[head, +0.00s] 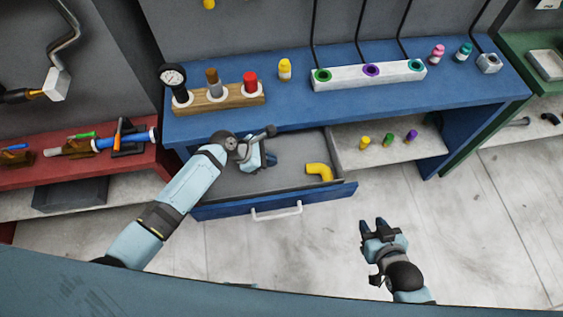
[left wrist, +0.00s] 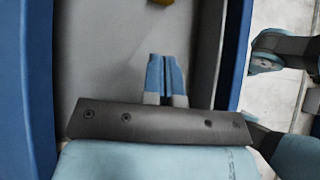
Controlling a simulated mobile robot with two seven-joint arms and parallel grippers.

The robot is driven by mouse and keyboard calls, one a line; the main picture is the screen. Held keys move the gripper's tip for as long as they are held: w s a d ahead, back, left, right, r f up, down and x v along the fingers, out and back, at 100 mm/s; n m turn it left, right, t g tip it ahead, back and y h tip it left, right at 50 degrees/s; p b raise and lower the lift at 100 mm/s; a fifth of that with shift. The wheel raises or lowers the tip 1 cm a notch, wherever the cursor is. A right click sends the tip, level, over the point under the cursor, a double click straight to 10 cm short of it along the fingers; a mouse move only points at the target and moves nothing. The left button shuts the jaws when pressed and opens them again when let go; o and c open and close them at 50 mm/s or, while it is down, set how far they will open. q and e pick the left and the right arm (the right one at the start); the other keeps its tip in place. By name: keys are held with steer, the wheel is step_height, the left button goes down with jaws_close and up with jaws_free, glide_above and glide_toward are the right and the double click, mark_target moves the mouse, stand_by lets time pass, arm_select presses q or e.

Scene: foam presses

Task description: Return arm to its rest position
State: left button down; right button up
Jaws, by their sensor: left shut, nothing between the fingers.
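My left gripper (head: 270,160) is shut and empty, over the open drawer (head: 235,212) of the blue bench. In the left wrist view its two fingers (left wrist: 166,75) are pressed together over the grey drawer floor. My left arm reaches up from the lower left. A yellow elbow piece (head: 319,172) lies in the drawer, to the right of the left gripper and apart from it. A yellow bit of it shows at the top of the left wrist view (left wrist: 160,2). My right gripper (head: 373,224) is above the pale floor, right of the drawer, with its fingers apart and empty.
The blue bench top (head: 330,105) holds a wooden block (head: 220,103) with a gauge and pegs, and a white block (head: 367,75) with coloured rings. A shelf (head: 350,150) right of the drawer holds small coloured plugs. A red bench (head: 85,170) stands left. Floor in front is clear.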

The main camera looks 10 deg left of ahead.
arm_select(q)
steer(key=shift+v, duration=0.85)
steer(key=s+a+r+m+y, duration=0.3)
steer(key=s+a+r+m, duration=0.25)
steer(key=s+m, duration=0.2)
steer(key=s+a+r+m+t+y, duration=0.1)
steer(key=s+a+r+m+y, duration=0.2)
steer(key=s+a+r+m, duration=0.35)
steer(key=s+a+r+m+y, duration=0.2)
steer(key=s+a+r+m, duration=0.25)
steer(key=s+m, duration=0.45)
steer(key=w+d+f+t+h, duration=0.1)
steer(key=w+d+f+t, duration=0.1)
steer(key=f, duration=0.4)
steer(key=w+d+f+t+h, duration=0.1)
steer(key=w+d+f+t, duration=0.2)
steer(key=f, duration=0.4)
steer(key=d+t, duration=0.1)
steer(key=t, duration=0.1)
steer(key=shift+f+m+t, duration=0.2)
steer(key=shift+m+t, duration=0.2)
